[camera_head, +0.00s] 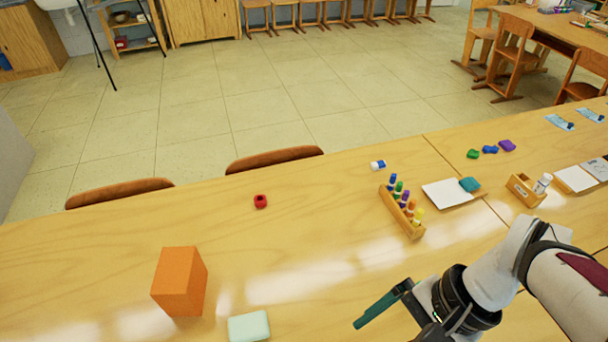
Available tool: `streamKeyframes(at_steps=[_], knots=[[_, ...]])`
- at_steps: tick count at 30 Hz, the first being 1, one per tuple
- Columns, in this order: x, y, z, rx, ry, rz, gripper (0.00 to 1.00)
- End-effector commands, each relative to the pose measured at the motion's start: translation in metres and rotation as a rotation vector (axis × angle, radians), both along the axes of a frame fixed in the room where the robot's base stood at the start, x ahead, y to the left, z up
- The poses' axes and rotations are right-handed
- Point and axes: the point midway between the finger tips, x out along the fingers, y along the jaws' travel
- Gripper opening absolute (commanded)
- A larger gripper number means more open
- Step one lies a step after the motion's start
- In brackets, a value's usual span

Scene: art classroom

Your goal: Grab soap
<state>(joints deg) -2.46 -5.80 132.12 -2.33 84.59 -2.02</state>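A pale mint-green rounded block (249,327), which looks like the soap, lies flat on the wooden table near the front edge of the picture. My gripper (372,311) is above the table to its right, apart from it. One long dark green finger shows, pointing down and left. The other finger is not clearly visible, so I cannot tell its opening. I see nothing held along the visible finger.
An orange block (178,282) stands just behind and left of the pale block. A red object (260,201), a wooden rack of coloured bottles (403,212) and a white sheet (446,194) with a teal block (469,184) are farther back. Bare table lies between gripper and pale block.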

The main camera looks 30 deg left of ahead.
Motion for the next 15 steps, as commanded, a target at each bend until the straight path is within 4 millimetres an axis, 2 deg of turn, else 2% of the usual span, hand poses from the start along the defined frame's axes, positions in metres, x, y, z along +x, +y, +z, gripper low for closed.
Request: streamKeyframes(at_steps=[3,6,9,12,15], knots=[[0.043,0.046,-0.030,0.132,0.230,-0.039,1.00],[0.070,0.084,-0.070,0.232,0.406,-0.091,1.00],[0.086,0.113,-0.111,0.305,0.542,-0.145,1.00],[0.091,0.130,-0.141,0.349,0.625,-0.186,1.00],[0.091,0.139,-0.155,0.368,0.663,-0.205,1.00]])
